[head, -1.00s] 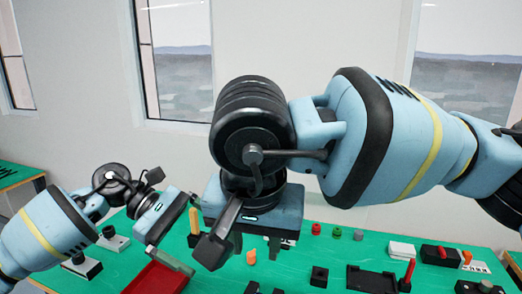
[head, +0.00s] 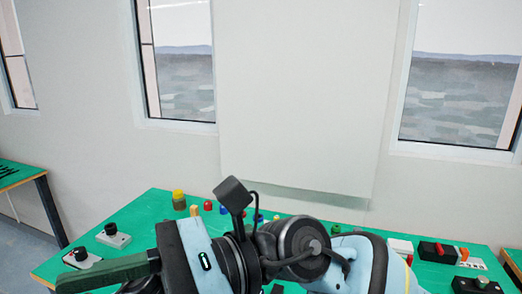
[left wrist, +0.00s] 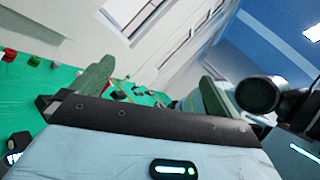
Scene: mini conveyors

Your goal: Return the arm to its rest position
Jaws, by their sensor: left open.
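My right arm comes in from the right in the head view and lies low across the front of the table. Its gripper (head: 105,272) points left at the bottom edge. One dark finger shows; the other is hidden or out of frame, so its opening cannot be told. My left arm is out of the head view. In the left wrist view, my left gripper (left wrist: 95,80) is open, with a finger standing up from its dark rail and nothing seen held. Blue and black parts of my own body show at the right of that view.
The green table (head: 140,213) carries small coloured pieces along its back. A white switch box (head: 113,236) stands at the left, and a black box with a red part (head: 437,253) at the right. Another green table (head: 18,172) stands far left. The wall is behind.

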